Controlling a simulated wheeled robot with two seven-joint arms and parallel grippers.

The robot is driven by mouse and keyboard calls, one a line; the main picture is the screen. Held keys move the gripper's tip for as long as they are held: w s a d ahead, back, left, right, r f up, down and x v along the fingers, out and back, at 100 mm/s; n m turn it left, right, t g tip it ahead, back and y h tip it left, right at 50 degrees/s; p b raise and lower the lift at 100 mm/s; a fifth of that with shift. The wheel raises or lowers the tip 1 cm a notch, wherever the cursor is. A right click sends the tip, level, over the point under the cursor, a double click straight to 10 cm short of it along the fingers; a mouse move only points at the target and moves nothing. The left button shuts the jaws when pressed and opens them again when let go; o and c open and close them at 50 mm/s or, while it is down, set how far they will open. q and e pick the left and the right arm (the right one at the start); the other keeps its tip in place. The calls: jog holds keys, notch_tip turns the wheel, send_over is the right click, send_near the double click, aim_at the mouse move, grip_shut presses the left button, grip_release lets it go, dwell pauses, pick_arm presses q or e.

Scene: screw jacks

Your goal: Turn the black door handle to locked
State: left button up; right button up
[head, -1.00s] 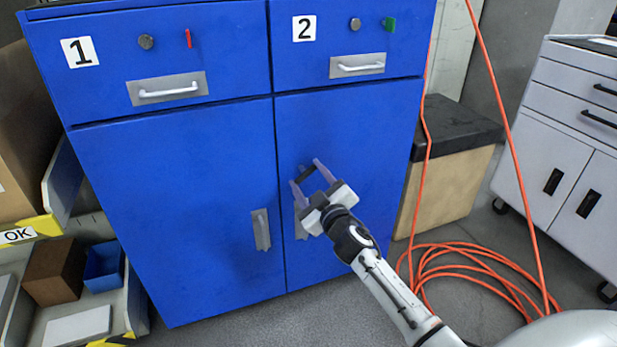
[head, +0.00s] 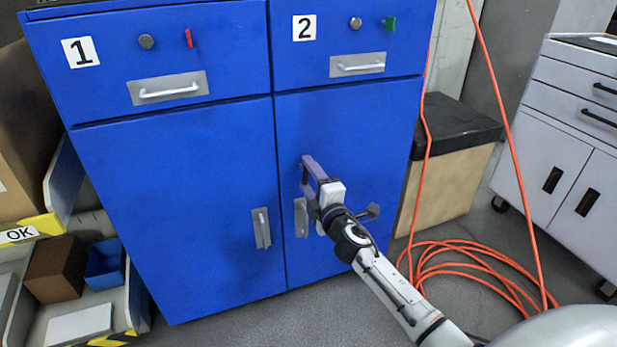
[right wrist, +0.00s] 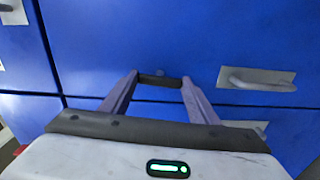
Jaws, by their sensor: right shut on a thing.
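The black door handle (right wrist: 160,81) is on the right blue door (head: 370,130) of the cabinet, under the number 2 drawer. My right gripper (right wrist: 159,84) has its two purple-grey fingers at the two ends of the handle, shut on it. In the head view the right gripper (head: 307,172) reaches the door from the lower right, one finger above the other. There the fingers largely hide the handle, which seems to stand near upright. My left gripper is not in view.
A silver pull (head: 301,218) sits just below the fingers, and another pull (head: 261,229) on the left door. Drawer handles (head: 358,67) are above. An orange cable (head: 450,270) is coiled on the floor at right. Bins (head: 104,264) stand at left.

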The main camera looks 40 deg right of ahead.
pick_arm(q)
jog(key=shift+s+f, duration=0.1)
pick_arm(e)
jog(key=shift+n, duration=0.6)
jog(key=o, duration=1)
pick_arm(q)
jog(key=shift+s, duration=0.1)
pick_arm(e)
jog(key=shift+o, duration=0.2)
pick_arm(q)
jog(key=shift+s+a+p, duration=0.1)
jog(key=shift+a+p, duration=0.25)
jog(key=shift+p, duration=0.45)
pick_arm(e)
jog(key=v, duration=1)
jog(key=shift+s, duration=0.15)
